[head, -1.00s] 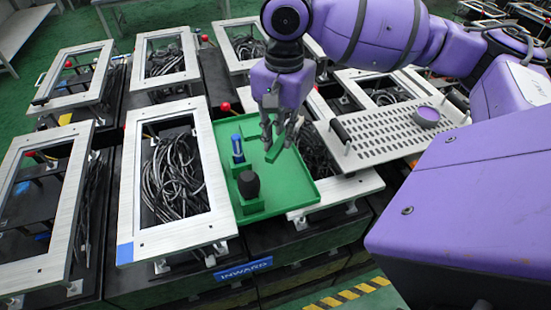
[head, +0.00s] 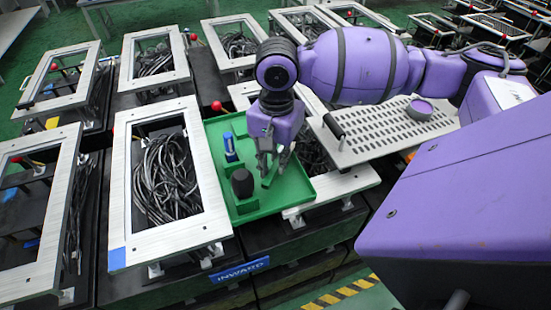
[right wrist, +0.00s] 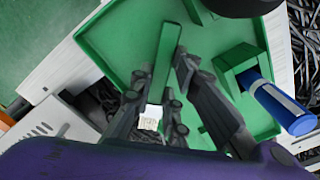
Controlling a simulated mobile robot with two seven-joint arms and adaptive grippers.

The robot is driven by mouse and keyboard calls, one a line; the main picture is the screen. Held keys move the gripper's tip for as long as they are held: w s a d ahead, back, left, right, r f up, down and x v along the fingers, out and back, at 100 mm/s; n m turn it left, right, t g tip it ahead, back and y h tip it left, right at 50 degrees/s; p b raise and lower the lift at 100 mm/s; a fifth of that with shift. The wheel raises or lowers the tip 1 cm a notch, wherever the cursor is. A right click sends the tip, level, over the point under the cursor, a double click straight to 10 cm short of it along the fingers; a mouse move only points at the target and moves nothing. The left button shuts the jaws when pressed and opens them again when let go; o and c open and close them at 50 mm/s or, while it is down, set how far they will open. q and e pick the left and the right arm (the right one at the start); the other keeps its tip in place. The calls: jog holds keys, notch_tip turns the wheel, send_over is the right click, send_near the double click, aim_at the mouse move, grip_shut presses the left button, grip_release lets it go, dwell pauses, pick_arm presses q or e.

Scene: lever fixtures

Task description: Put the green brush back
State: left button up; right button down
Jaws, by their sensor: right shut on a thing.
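The green brush shows as a slim green bar (head: 270,178) in the head view and as a long green bar (right wrist: 166,62) in the right wrist view. My right gripper (head: 270,160) is shut on it, with its fingers (right wrist: 166,84) on both sides of the bar. The brush is over the green tray (head: 300,188), right of the black rounded item; whether it touches the tray floor I cannot tell. The tray also shows in the right wrist view (right wrist: 110,42). My left gripper is not in view.
A blue cylinder (head: 230,147) stands in a green holder at the tray's left side, with a black rounded item (head: 242,182) in front of it. A perforated metal plate (head: 375,135) is at right. A metal frame with cables (head: 122,190) is at left.

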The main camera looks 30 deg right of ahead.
aim_at(276, 165)
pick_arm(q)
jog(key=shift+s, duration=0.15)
pick_arm(e)
jog(key=shift+f, duration=0.2)
jog(key=c, duration=1.7)
grip_release()
jog(key=shift+f, duration=0.15)
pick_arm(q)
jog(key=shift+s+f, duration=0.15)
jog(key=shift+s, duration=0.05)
pick_arm(e)
jog(key=shift+r, duration=0.2)
pick_arm(q)
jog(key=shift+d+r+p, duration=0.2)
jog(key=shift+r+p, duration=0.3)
jog(key=shift+p, duration=0.15)
pick_arm(e)
notch_tip(276, 165, up, 13)
jog(key=shift+d+f, duration=0.1)
jog(key=shift+f, duration=0.1)
